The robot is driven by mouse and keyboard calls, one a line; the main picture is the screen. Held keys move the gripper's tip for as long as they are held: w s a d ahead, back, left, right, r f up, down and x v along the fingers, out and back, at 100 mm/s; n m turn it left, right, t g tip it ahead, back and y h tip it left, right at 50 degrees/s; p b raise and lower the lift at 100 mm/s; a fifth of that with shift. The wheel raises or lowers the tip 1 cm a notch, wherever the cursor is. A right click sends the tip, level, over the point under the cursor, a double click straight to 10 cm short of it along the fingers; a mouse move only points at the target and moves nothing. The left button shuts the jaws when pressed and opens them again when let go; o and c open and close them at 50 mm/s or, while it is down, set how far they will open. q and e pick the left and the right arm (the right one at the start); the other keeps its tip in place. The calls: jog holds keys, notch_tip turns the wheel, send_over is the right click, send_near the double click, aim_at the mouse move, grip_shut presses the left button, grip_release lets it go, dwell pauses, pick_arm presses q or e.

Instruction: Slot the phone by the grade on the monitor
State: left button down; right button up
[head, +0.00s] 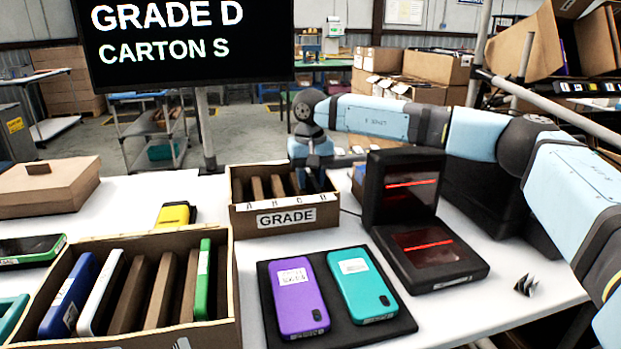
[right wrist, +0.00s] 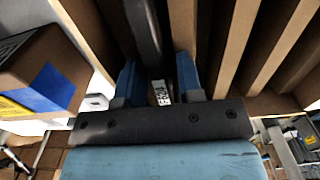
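The monitor (head: 185,68) reads "GRADE D" and "CARTON S". The carton marked GRADE (head: 245,221) stands mid-table, with upright brown dividers and small letters along its front edge. My right gripper (head: 316,182) points down at its right end. In the right wrist view, a dark phone (right wrist: 148,45) with a white label stands edge-on between the blue fingers of my right gripper (right wrist: 160,80), among the dividers. Whether the fingers press on it is unclear. A purple phone (head: 297,300) and a teal phone (head: 362,288) lie on a black pad. My left gripper is out of view.
A bigger carton (head: 226,290) at front left holds blue, white and green phones between dividers. A black scanner stand (head: 403,200) with red lines is right of the GRADE carton. A yellow device (head: 176,214) and a closed box (head: 48,187) are at the left.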

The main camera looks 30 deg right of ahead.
jog(key=shift+o, duration=0.6)
jog(key=shift+r, duration=0.25)
notch_tip(320, 180, up, 3)
jog(key=shift+r+p, duration=0.1)
jog(key=shift+p, duration=0.55)
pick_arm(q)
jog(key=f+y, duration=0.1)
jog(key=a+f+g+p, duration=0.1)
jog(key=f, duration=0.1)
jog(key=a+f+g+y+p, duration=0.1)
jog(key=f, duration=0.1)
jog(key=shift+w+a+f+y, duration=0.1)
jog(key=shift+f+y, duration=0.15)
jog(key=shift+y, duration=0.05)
pick_arm(e)
notch_tip(320, 180, up, 10)
jog(key=shift+r, duration=0.1)
pick_arm(q)
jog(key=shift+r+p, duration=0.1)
jog(key=shift+p, duration=0.25)
